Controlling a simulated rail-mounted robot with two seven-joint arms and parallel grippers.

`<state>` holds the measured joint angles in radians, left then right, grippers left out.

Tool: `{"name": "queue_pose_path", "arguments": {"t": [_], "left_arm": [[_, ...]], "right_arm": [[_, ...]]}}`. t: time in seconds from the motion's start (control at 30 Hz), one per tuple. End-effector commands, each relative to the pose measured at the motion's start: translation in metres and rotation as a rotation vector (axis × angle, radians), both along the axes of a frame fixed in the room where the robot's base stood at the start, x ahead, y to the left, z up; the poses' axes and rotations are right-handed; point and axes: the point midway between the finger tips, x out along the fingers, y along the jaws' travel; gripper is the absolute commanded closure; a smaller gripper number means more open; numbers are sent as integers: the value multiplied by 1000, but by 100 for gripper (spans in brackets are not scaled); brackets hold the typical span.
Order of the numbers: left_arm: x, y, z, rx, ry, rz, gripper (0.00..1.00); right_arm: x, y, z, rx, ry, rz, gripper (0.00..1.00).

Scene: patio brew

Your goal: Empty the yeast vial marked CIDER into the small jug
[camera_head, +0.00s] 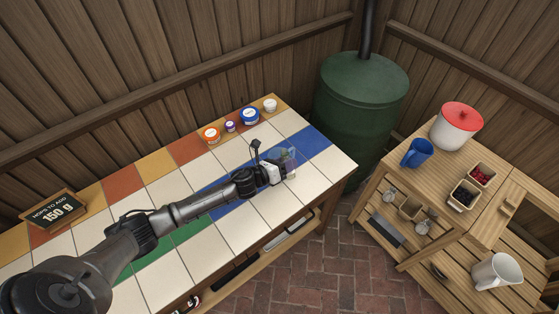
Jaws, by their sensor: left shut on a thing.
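My left gripper (274,170) is over the right end of the tiled counter, shut on a small, clear, see-through vessel (290,156). My right gripper is not in view.
A wooden bench at right holds a blue mug (417,152), a red-lidded pot (457,127) and a white pitcher (497,271).

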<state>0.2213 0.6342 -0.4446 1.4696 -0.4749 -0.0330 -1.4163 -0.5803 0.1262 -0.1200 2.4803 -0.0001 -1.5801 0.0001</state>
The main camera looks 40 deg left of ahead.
Motion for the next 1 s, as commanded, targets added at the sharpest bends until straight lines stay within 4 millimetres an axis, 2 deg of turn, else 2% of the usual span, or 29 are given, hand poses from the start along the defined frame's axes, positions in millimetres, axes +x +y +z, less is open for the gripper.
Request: {"name": "queue_pose_path", "arguments": {"t": [0.03, 0.3, 0.6, 0.9, 1.0], "left_arm": [[-2, -5, -10, 39, -24, -2, 84], [-7, -14, -29, 198, -105, -4, 84], [-9, -20, -58, 294, -155, -4, 84], [-10, -25, -80, 365, -193, -6, 84], [-11, -28, -80, 416, -220, -7, 84]], "right_arm": [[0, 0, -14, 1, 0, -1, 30], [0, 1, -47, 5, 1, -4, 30], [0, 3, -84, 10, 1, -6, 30], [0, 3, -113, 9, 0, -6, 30], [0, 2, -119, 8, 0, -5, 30]]}}
